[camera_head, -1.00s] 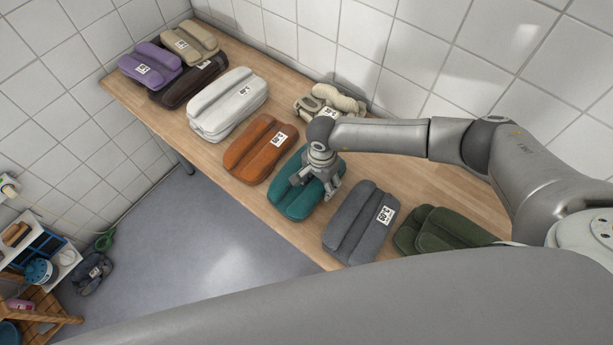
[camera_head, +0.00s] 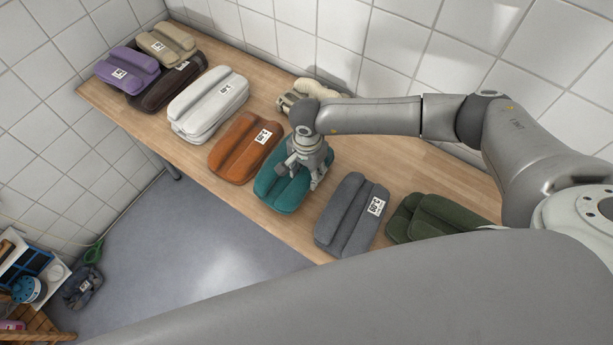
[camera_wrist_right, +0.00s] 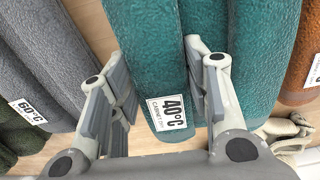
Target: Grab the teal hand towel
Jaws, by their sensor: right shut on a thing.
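The teal hand towel (camera_head: 283,197) lies folded on the wooden table, between an orange towel and a grey towel. My right gripper (camera_head: 300,176) is over it from above, its fingers down at the cloth. In the right wrist view the two fingers (camera_wrist_right: 160,70) stand on either side of one roll of the teal towel (camera_wrist_right: 148,35), gripping it. A white label marked 40°C shows between them. The towel still rests on the table as far as I can see. The wrist hides part of it in the head view. My left gripper is out of view.
On the table (camera_head: 425,163) are the orange towel (camera_head: 236,150), grey towel (camera_head: 347,210), dark green towel (camera_head: 440,215), white towel (camera_head: 205,105) and purple towel (camera_head: 125,68). A beige bundle (camera_head: 315,90) lies behind my gripper. Tiled walls bound the back and left.

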